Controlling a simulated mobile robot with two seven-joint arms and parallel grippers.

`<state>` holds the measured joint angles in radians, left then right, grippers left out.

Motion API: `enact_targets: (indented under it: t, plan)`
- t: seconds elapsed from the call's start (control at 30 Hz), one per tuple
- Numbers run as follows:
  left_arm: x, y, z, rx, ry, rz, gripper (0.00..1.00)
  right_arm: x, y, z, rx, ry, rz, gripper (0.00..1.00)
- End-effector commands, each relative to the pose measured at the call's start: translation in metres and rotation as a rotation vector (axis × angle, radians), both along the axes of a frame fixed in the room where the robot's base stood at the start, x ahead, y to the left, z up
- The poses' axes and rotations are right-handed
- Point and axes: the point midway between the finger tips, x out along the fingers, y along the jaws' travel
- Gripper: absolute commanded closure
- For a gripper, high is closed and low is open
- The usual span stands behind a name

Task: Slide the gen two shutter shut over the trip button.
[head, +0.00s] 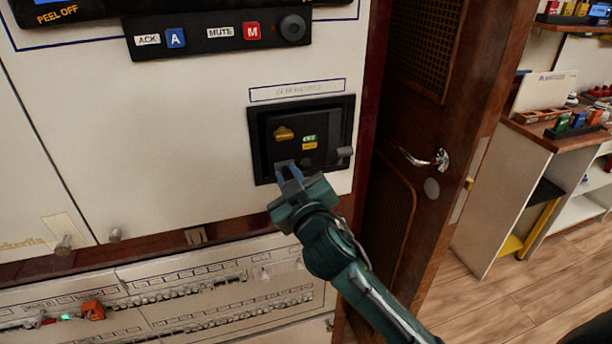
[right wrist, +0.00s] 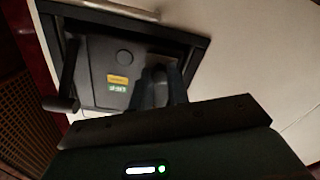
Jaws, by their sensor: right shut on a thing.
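A black breaker unit (head: 264,150) is set in the white wall panel, under a label too blurred to read. Its face has an ochre handle and small green and yellow labels. My right gripper (head: 288,171) is at the unit's lower left edge. Its fingers (right wrist: 163,88) are shut on a small dark tab, apparently the gen two shutter's; the fingers largely hide it. My left gripper is out of view.
A grey lever (head: 345,152) sticks out at the unit's right side. A control strip (head: 215,33) with a knob is above. A wooden door (head: 400,150) with a metal handle stands to the right. Rows of small switches (head: 200,290) lie below.

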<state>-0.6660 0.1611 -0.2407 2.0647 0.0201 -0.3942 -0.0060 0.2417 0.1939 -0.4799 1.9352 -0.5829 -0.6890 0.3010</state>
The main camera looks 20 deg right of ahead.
Motion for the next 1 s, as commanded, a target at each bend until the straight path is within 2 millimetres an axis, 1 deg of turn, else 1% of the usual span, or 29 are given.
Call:
enact_targets:
  t: [0.03,0.1,0.33,0.37,0.63,0.87,1.0]
  plan:
    - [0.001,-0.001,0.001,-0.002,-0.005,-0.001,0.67,0.0,0.005,-0.001,0.001,0.003,0.001,1.0]
    - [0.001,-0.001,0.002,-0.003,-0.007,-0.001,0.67,0.0,0.008,-0.001,0.0,0.003,0.001,1.0]
    - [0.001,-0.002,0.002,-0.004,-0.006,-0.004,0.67,-0.001,0.009,-0.001,0.0,0.003,0.004,1.0]
    - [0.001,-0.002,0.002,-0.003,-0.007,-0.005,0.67,-0.001,0.009,-0.001,0.001,0.003,0.005,0.82]
    - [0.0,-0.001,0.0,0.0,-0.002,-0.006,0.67,-0.001,0.008,0.0,0.0,0.002,0.004,0.61]
    - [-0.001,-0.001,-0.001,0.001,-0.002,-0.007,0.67,-0.001,0.007,0.0,-0.001,0.001,0.0,0.61]
    - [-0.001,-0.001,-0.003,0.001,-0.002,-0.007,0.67,-0.01,0.006,-0.001,-0.001,0.002,0.001,0.61]
